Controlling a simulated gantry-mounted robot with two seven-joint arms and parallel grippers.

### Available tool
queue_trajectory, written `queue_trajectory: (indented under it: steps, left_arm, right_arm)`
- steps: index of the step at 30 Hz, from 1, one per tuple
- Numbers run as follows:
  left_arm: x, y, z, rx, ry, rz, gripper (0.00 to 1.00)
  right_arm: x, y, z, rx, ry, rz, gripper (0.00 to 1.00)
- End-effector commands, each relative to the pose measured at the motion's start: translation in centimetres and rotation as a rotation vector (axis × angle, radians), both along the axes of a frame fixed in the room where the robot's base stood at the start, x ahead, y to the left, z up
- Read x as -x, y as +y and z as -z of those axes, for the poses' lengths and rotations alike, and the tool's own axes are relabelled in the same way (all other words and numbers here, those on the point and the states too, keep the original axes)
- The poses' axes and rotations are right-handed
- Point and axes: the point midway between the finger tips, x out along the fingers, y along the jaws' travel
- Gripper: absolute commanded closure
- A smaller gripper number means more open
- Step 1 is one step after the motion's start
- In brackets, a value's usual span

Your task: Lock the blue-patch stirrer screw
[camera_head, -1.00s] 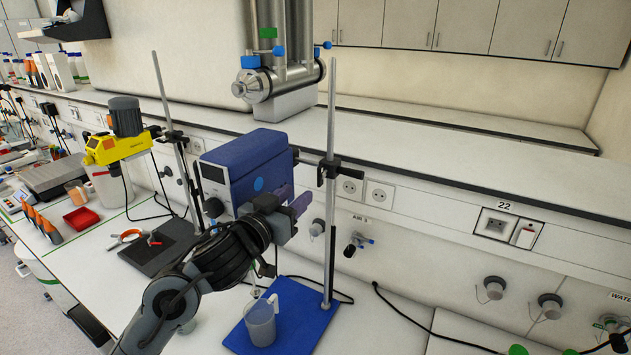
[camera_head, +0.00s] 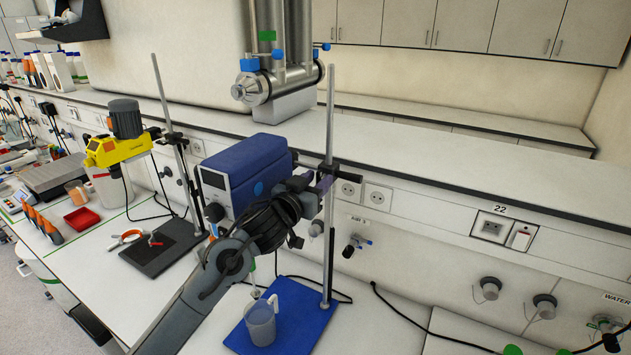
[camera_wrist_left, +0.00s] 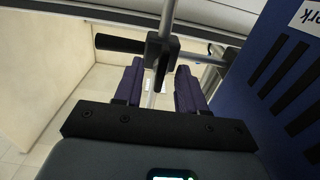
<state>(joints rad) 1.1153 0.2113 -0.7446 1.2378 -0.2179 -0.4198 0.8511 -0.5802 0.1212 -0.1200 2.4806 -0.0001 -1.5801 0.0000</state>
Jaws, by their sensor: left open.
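The blue stirrer (camera_head: 245,165) with a round blue patch (camera_head: 259,188) on its side is mounted on an upright metal rod (camera_head: 331,100). A black clamp (camera_head: 328,168) joins it to the rod; in the left wrist view the clamp block (camera_wrist_left: 162,52) has a black screw handle (camera_wrist_left: 120,43) sticking out left. My left gripper (camera_head: 324,182) is at the clamp, partly hiding it. In the left wrist view its two purple fingers (camera_wrist_left: 158,78) are open, with the rod showing between them and the clamp just beyond. I cannot tell whether they touch it. My right gripper is not in view.
A blue base plate (camera_head: 295,318) carries the rod and a clear beaker (camera_head: 260,325). A yellow stirrer (camera_head: 118,148) on another stand is at the left. A white ledge (camera_head: 430,165) runs behind the rod. Wall sockets (camera_head: 378,197) are to the right.

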Motion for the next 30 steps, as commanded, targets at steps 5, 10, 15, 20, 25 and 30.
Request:
queue_trajectory:
  steps: [5,10,15,20,25,30]
  left_arm:
    - [0.01,0.0,-0.01,0.0,0.0,0.0,0.6]
    - [0.02,0.01,-0.02,0.0,0.0,0.0,0.84]
    - [0.02,0.02,-0.02,0.0,0.0,0.0,1.0]
    - [0.02,0.02,-0.01,-0.005,-0.003,0.0,1.0]
    - [0.04,-0.01,0.01,-0.04,-0.023,0.0,1.0]
    - [0.06,-0.05,0.03,-0.12,-0.065,0.0,1.0]
  right_arm:
    - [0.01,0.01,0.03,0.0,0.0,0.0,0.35]
    - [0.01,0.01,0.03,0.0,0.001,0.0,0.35]
    - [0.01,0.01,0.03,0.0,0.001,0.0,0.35]
    - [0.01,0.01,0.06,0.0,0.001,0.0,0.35]
    - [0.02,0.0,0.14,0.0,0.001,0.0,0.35]
    - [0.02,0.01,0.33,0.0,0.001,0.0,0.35]
